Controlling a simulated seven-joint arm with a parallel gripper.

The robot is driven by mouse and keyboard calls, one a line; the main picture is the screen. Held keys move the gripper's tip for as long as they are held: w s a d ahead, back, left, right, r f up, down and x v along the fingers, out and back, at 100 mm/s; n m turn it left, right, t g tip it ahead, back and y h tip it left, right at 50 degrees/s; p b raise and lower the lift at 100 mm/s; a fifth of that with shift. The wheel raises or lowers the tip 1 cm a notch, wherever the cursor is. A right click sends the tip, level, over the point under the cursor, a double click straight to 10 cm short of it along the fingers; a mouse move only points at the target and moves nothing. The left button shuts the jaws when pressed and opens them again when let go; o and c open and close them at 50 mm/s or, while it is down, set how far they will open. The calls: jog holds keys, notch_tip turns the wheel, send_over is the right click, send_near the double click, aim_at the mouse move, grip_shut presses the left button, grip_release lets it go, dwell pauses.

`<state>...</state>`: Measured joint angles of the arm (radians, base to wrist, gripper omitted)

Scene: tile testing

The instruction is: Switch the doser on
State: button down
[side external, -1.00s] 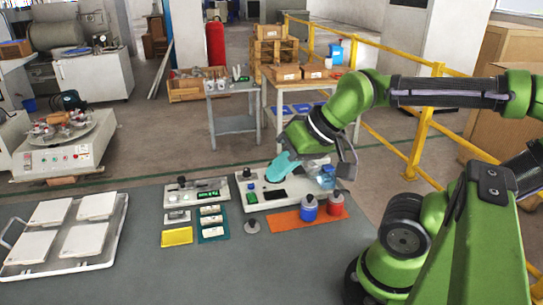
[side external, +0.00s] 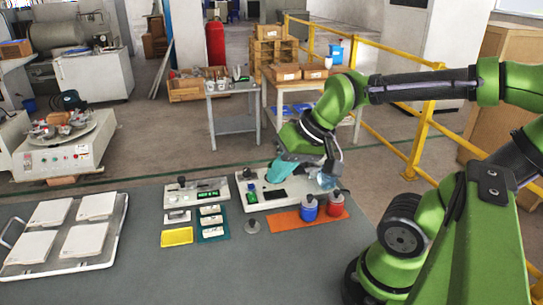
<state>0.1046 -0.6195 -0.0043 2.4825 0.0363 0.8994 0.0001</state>
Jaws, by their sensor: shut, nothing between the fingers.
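A white bench unit (side external: 262,204), which looks like the doser, stands at the back of the grey table. It has a dark panel (side external: 274,195), a green part (side external: 252,197) and a blue-topped knob (side external: 250,186) at its left end. My gripper (side external: 272,178), with teal fingers, is shut and empty just above the back middle of this unit, right of the knob. I cannot tell whether it touches the unit. The gripper hides part of the unit's back and right side. I cannot make out the switch position.
A second white unit (side external: 172,197) with a lit green display (side external: 208,195) stands to the left. Blue (side external: 309,208) and red (side external: 336,205) containers stand on an orange mat (side external: 285,221) in front. A grey round piece (side external: 252,226), a yellow block (side external: 177,236) and a tile tray (side external: 115,240) lie nearby.

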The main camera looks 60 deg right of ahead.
jog(key=w+d+f+m+y, duration=0.2)
jog(key=w+d+f+m, duration=0.5)
jog(key=w+m, duration=0.15)
jog(key=m+t, duration=0.2)
jog(key=m, duration=0.6)
send_over(256, 200)
jog(key=f, duration=0.1)
jog(key=shift+d+y, duration=0.15)
jog(key=shift+y, duration=0.15)
jog(key=shift+n, duration=0.25)
jog(key=shift+f, duration=4.45)
jog(key=shift+f, duration=0.4)
jog(key=shift+r, duration=0.15)
jog(key=shift+r, duration=0.3)
